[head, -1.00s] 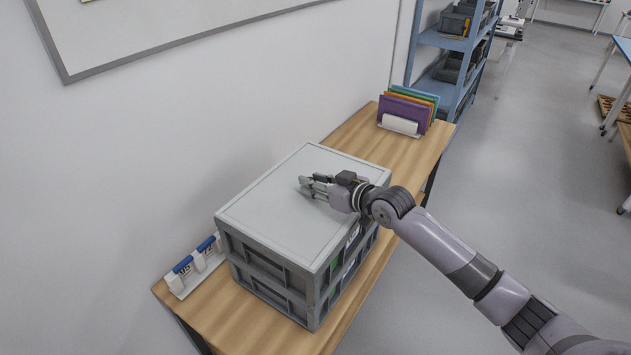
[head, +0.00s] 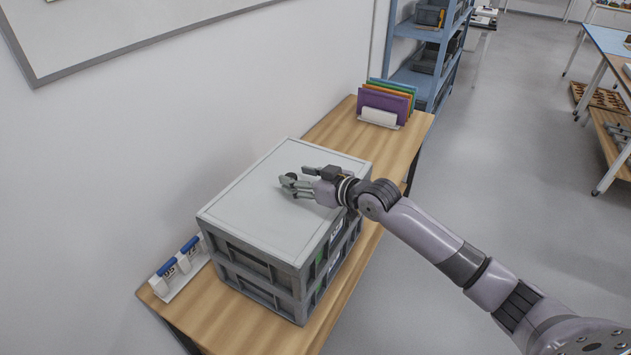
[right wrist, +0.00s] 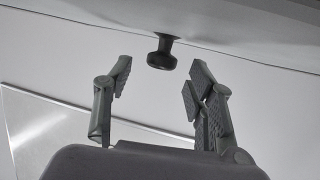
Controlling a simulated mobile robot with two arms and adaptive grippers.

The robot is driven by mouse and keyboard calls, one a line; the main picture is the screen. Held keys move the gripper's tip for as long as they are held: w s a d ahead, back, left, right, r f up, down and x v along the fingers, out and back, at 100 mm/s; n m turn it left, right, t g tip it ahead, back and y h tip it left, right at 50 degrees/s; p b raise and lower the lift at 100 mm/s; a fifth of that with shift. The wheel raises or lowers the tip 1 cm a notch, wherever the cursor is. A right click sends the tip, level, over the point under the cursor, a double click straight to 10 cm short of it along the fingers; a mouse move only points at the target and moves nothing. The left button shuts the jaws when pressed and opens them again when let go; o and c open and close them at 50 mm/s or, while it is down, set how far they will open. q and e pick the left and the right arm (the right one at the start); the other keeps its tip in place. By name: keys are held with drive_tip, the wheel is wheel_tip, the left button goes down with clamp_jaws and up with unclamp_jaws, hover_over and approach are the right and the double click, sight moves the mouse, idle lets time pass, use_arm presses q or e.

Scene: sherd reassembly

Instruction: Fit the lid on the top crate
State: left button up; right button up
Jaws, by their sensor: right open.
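Two grey crates are stacked on the wooden table; the top crate (head: 248,256) carries a flat light grey lid (head: 262,213). The lid lies level on the top crate, its edges close to the rim; any small gap is too fine to tell. My right gripper (head: 292,184) is just above the lid's middle, fingers spread. In the right wrist view a dark round knob (right wrist: 163,50) stands out from the lid's pale surface. My right gripper (right wrist: 158,85) is open there, the knob just beyond and between its fingertips, not gripped. My left gripper is not in view.
The lower crate (head: 256,289) stands on the wooden table (head: 340,325). A white holder with blue-topped pieces (head: 180,266) is at the crates' left, near the wall. A rack of coloured folders (head: 385,105) stands at the far end. Table between crates and rack is clear.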

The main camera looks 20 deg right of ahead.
drive_tip(key=v, duration=1)
drive_tip(key=shift+s+d+r, duration=0.15)
drive_tip(key=shift+s+r, duration=0.1)
drive_tip(key=shift+s, duration=0.15)
drive_tip(key=shift+f, duration=0.1)
